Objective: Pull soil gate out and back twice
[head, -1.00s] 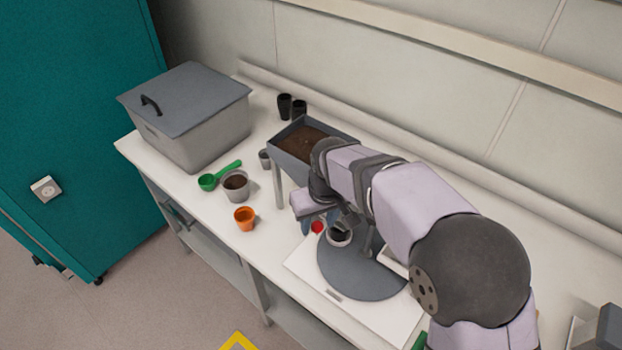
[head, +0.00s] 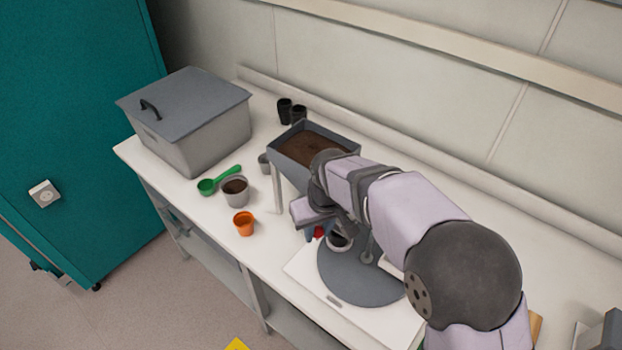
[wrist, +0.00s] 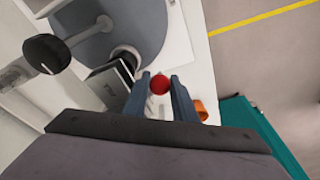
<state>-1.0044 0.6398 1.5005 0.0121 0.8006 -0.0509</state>
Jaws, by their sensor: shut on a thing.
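The soil gate's red knob (head: 319,231) shows at the front of the soil hopper (head: 285,160), a grey bin of brown soil on legs. In the wrist view the red knob (wrist: 160,84) sits between my fingertips. My gripper (wrist: 158,82) is shut on it; it also shows in the head view (head: 314,234), beside the hopper's lower front. The gate's plate cannot be told apart clearly, and my arm hides part of the hopper and chute. A small pot (head: 340,242) stands on the grey round disc (head: 360,285) below.
An orange pot (head: 243,224), a grey pot of soil (head: 235,190) and a green scoop (head: 220,180) lie left of the hopper. A grey lidded box (head: 185,125) stands at the bench's far left. Black pots (head: 285,111) stand behind the hopper. The wall runs along the back.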

